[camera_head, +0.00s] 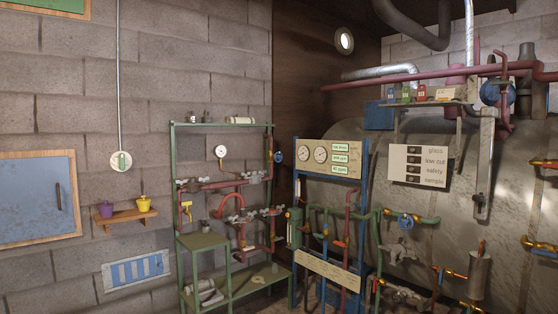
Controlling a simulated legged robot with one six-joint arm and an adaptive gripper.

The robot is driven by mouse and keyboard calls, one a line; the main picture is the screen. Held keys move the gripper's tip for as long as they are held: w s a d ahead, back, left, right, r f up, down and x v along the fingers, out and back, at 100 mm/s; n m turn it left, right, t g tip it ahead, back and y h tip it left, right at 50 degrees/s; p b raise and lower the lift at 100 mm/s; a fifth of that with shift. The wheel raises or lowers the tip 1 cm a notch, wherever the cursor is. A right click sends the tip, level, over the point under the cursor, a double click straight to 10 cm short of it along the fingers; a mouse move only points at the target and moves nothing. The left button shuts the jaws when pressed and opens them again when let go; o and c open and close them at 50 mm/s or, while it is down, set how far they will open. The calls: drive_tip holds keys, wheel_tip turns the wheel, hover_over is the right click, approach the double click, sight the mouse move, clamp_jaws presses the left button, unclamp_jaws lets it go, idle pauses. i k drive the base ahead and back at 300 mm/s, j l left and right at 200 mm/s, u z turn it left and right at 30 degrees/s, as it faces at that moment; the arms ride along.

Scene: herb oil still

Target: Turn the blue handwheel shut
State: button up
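Three blue round fittings could be the blue handwheel, and I cannot tell which one is meant. One blue wheel (405,221) sits on a green pipe in front of the big tank, right of centre. A larger blue round fitting (497,92) is at the upper right by the red pipes. A small blue wheel (278,157) is at the right side of the green rack. Whether any of these valves is open or shut cannot be seen. My gripper is not in view.
A green rack (204,243) with red pipes and a gauge stands at the left of centre. A blue-framed gauge panel (342,172) stands beside it. A large metal tank (450,215) fills the right. A wall shelf (127,219) holds two small pots.

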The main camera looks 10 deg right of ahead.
sight(280, 157)
drive_tip(key=i+z, duration=0.2)
drive_tip(key=z, duration=0.15)
drive_tip(key=i, duration=3.55)
drive_tip(key=i+l+u, duration=0.1)
drive_tip(key=i, duration=0.4)
drive_tip(key=i+l+u, duration=0.15)
drive_tip(key=i, duration=0.35)
drive_tip(key=i+l+u, duration=0.1)
drive_tip(key=i, duration=0.4)
drive_tip(key=i+u, duration=0.2)
drive_tip(key=k+l, duration=0.05)
drive_tip(key=k, duration=0.1)
